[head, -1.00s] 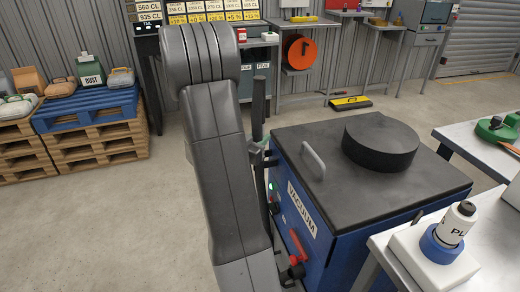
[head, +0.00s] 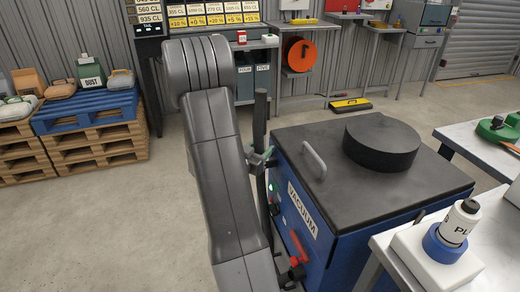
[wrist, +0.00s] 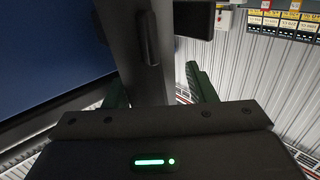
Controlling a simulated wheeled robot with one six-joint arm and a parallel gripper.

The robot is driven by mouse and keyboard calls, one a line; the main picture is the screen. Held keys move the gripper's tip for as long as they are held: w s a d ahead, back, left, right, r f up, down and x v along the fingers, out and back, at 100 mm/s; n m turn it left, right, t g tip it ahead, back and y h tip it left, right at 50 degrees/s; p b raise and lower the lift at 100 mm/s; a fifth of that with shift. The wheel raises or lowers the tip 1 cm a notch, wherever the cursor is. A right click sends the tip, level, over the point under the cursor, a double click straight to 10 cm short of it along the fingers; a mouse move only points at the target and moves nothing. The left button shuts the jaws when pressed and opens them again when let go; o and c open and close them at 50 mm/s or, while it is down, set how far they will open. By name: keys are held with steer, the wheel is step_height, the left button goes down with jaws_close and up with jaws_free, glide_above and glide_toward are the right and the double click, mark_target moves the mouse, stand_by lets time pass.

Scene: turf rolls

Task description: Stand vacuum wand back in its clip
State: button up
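The vacuum wand (head: 260,115) is a dark grey rod, upright beside the left side of the blue vacuum (head: 345,225). It also shows close up in the wrist view (wrist: 138,75). The clip (head: 273,161) is a small dark part on the vacuum's side, at the wand's mid-height; I cannot tell whether the wand is fully seated in it. My gripper (head: 262,154) is at that height, partly hidden by my arm. In the wrist view its green fingers (wrist: 160,92) stand apart on both sides of the wand, with a gap at the right finger.
A black round lid (head: 382,142) and a metal handle (head: 314,160) are on the vacuum's top. A red-handled valve (head: 298,262) is low on its side. A metal bench (head: 490,235) with a white bottle holder stands close at right. The floor at left is clear.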

steer(key=shift+r, duration=0.2)
steer(key=v, duration=1.2)
steer(key=shift+c, duration=0.2)
stand_by(2.1)
